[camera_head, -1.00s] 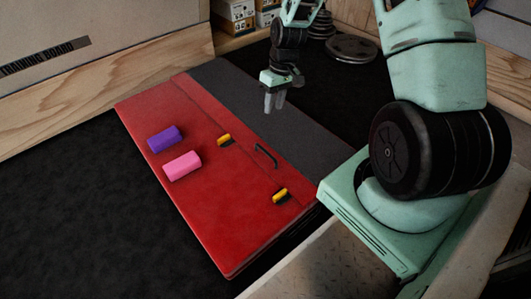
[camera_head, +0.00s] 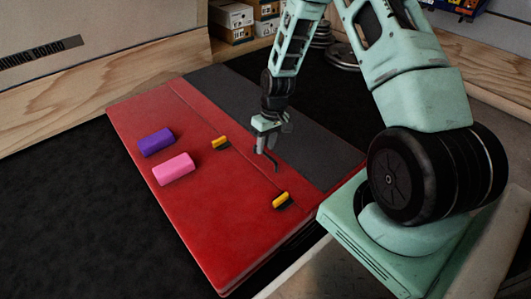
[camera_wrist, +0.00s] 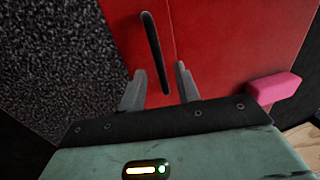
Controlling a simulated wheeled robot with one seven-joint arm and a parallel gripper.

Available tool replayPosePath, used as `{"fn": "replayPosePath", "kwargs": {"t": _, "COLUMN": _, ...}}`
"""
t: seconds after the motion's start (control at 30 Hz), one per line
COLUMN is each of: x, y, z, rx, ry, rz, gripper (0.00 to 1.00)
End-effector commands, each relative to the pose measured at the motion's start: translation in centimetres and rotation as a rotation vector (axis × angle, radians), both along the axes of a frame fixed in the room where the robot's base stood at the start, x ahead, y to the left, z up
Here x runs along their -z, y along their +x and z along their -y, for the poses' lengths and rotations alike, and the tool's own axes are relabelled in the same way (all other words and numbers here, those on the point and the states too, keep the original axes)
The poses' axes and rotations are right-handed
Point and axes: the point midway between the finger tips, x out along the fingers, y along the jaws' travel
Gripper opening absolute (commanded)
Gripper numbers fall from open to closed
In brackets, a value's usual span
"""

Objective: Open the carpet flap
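The carpet flap (camera_head: 285,127) is the dark grey strip along the far right part of the red mat (camera_head: 205,235), lying flat against it. It also shows as speckled grey carpet in the left of the wrist view (camera_wrist: 55,60). A thin black handle (camera_head: 273,162) sits on the red surface near the grey strip. In the wrist view the handle (camera_wrist: 153,50) runs between my fingers. My gripper (camera_head: 266,150) is just above the handle, with its fingertips (camera_wrist: 160,80) apart on either side of it. I cannot tell whether they touch it.
A purple block (camera_head: 156,142) and a pink block (camera_head: 174,169) lie on the red mat. Two yellow-and-black pieces, one nearer (camera_head: 282,200) and one farther (camera_head: 220,143), flank the handle. Weight plates (camera_head: 343,55) and boxes (camera_head: 232,20) are at the back.

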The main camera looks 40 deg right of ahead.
Motion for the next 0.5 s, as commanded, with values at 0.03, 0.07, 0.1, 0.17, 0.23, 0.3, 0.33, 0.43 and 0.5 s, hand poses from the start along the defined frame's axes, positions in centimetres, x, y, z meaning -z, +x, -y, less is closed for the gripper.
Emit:
{"fn": "replayPosePath", "kwargs": {"t": 0.03, "x": 0.76, "y": 0.01, "z": -0.09, "rx": 0.000, "ry": 0.000, "rz": 0.000, "gripper": 0.32}}
{"fn": "replayPosePath", "kwargs": {"t": 0.07, "x": 0.90, "y": 0.01, "z": -0.13, "rx": 0.000, "ry": 0.000, "rz": 0.000, "gripper": 0.32}}
{"fn": "replayPosePath", "kwargs": {"t": 0.1, "x": 1.06, "y": 0.01, "z": -0.16, "rx": 0.000, "ry": 0.000, "rz": 0.001, "gripper": 0.32}}
{"fn": "replayPosePath", "kwargs": {"t": 0.17, "x": 1.18, "y": 0.02, "z": -0.20, "rx": 0.001, "ry": 0.000, "rz": 0.001, "gripper": 0.32}}
{"fn": "replayPosePath", "kwargs": {"t": 0.23, "x": 1.22, "y": 0.02, "z": -0.22, "rx": 0.001, "ry": 0.000, "rz": 0.001, "gripper": 0.32}}
{"fn": "replayPosePath", "kwargs": {"t": 0.3, "x": 1.20, "y": 0.02, "z": -0.23, "rx": 0.001, "ry": 0.000, "rz": 0.001, "gripper": 0.32}}
{"fn": "replayPosePath", "kwargs": {"t": 0.33, "x": 1.18, "y": 0.02, "z": -0.23, "rx": 0.000, "ry": 0.000, "rz": 0.001, "gripper": 0.32}}
{"fn": "replayPosePath", "kwargs": {"t": 0.43, "x": 1.17, "y": 0.01, "z": -0.23, "rx": 0.000, "ry": 0.000, "rz": 0.001, "gripper": 0.32}}
{"fn": "replayPosePath", "kwargs": {"t": 0.5, "x": 1.17, "y": 0.01, "z": -0.23, "rx": 0.000, "ry": 0.000, "rz": 0.001, "gripper": 0.19}}
